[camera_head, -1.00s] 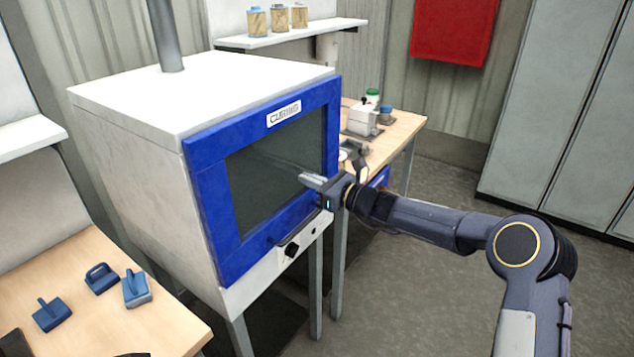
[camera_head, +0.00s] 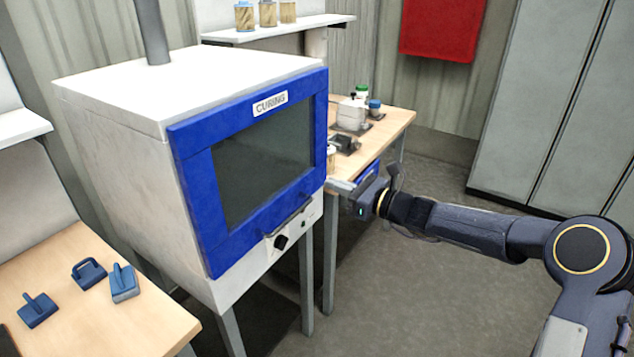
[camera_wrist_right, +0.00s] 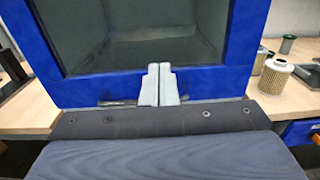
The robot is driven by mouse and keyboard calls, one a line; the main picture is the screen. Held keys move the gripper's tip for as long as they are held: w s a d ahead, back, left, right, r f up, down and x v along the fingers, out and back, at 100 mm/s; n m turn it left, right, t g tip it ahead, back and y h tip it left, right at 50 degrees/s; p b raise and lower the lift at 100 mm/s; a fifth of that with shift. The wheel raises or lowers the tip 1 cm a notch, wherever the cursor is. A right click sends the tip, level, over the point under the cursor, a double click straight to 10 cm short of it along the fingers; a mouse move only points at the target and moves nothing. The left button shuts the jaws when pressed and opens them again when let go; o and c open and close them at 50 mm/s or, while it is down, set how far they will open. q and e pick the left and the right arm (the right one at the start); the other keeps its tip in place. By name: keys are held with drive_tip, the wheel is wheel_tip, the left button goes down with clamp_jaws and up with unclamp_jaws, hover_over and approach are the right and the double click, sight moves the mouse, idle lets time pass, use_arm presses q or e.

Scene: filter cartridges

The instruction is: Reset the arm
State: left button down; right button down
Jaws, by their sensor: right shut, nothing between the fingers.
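My right gripper (camera_head: 332,186) is shut and empty, in front of the right side of the white curing oven (camera_head: 105,120). Its closed fingers (camera_wrist_right: 158,85) show in the right wrist view, pointing toward the oven door. The oven's blue-framed door (camera_head: 190,200) is closed, with a dark window (camera_head: 265,165). The door handle (camera_head: 290,217) lies left of and below the gripper in the head view, apart from it. My left gripper does not show.
A wooden bench (camera_head: 400,120) behind the gripper holds jars, a small fixture (camera_head: 345,143) and a filter cartridge (camera_wrist_right: 283,76). Several blue tools (camera_head: 38,310) lie on the left bench (camera_head: 90,325). Grey lockers (camera_head: 540,110) stand right. Open floor lies under my arm.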

drive_tip(key=s+d+r+n+g+h, duration=0.1)
drive_tip(key=s+d+n+g+h, duration=0.15)
drive_tip(key=s+n, duration=0.6)
drive_tip(key=s+d+r+n+g+h, duration=0.2)
drive_tip(key=s+d+n, duration=0.15)
drive_tip(key=s, duration=0.95)
drive_tip(key=s+d+f+n+h, duration=0.2)
drive_tip(key=s+d+f+n, duration=0.1)
drive_tip(key=s, duration=0.3)
drive_tip(key=s+d+f+n+h, duration=0.2)
drive_tip(key=s+d+f+n, duration=0.1)
drive_tip(key=s, duration=0.4)
drive_tip(key=s+d+f+n+h, duration=0.2)
drive_tip(key=s+d+f+n, duration=0.1)
drive_tip(key=s+n, duration=0.2)
drive_tip(key=shift+s+d+h, duration=0.25)
drive_tip(key=shift+s+h, duration=0.1)
drive_tip(key=shift+s, duration=0.9)
drive_tip(key=shift+f, duration=0.1)
